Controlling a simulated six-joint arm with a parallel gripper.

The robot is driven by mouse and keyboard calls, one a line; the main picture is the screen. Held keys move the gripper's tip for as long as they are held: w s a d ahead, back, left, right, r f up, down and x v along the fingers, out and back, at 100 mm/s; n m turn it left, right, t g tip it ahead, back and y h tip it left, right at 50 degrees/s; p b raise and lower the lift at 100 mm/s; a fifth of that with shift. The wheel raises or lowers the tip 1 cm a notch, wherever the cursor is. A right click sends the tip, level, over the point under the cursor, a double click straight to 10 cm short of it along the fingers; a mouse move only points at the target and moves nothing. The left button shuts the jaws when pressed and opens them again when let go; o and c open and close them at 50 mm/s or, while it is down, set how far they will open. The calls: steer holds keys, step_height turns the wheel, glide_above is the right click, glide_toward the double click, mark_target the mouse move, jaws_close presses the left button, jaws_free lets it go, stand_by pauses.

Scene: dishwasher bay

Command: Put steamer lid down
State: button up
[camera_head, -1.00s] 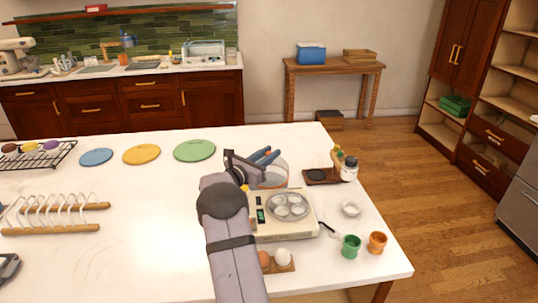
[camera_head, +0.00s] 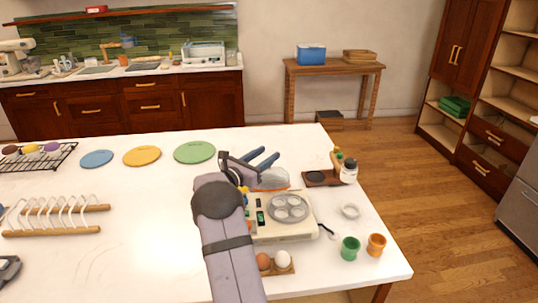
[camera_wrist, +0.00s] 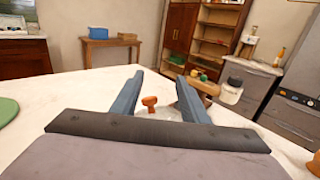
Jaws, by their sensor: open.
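The steamer lid (camera_head: 272,181) is a clear dome with an orange rim, just behind the egg steamer (camera_head: 300,231). Its left side is partly hidden by my gripper. In the wrist view its brown knob (camera_wrist: 150,102) shows upright between and below my fingers, with the clear dome faint beneath. My gripper (camera_head: 267,157) is open; in the wrist view its two blue fingers (camera_wrist: 160,76) are spread apart, with nothing held between them. The steamer is cream with a round grey egg tray (camera_head: 289,208) on top, uncovered.
Brown and white eggs (camera_head: 283,260) sit in a wooden holder in front of the steamer. Green (camera_head: 350,248) and orange (camera_head: 377,244) cups stand right. A dark-topped tray (camera_head: 318,177) and shaker (camera_head: 348,172) are close right of the lid.

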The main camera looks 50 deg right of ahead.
steer(key=a+b, duration=0.2)
steer(key=a, duration=0.8)
steer(key=shift+a, duration=0.1)
